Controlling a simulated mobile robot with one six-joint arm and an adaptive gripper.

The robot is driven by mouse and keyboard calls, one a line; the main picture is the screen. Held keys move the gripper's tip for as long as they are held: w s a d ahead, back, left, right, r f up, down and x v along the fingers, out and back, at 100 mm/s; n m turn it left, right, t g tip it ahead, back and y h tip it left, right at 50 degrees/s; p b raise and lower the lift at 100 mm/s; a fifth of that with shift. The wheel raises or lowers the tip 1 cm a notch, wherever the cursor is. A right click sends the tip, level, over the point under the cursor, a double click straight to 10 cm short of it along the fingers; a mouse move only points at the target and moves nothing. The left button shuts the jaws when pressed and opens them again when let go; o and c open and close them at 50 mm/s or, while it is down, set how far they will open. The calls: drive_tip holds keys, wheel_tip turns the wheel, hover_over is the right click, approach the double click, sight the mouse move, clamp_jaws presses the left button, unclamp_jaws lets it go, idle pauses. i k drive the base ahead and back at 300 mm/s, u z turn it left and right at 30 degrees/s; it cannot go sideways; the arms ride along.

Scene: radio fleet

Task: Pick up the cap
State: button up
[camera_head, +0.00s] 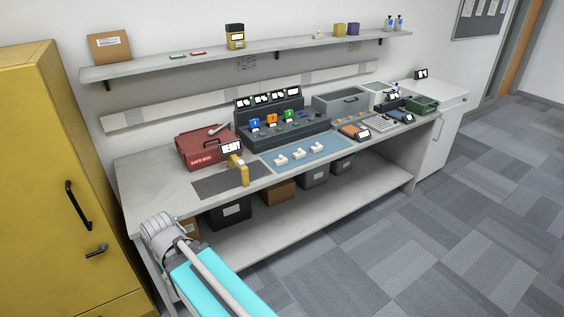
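I cannot tell for sure which thing is the cap. Small white pieces (299,154) lie in a row on the blue mat (325,145) on the workbench. They are too small to identify. A yellow upright device (243,172) stands by the dark mat (215,188), left of the blue mat. Part of my arm, grey and cyan, shows at the bottom left, in front of the bench's left end. My gripper is not visible.
A red box (195,150) labelled safe box, a dark console (278,131) with coloured tags, a grey bin (340,102) and a green tray (422,105) stand on the bench. A yellow cabinet (50,130) is at left. Black and brown boxes sit below. Carpet at right is clear.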

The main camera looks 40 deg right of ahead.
sight(282, 160)
drive_tip(key=z, duration=0.6)
drive_tip(key=i, duration=1)
drive_tip(key=u, duration=0.05)
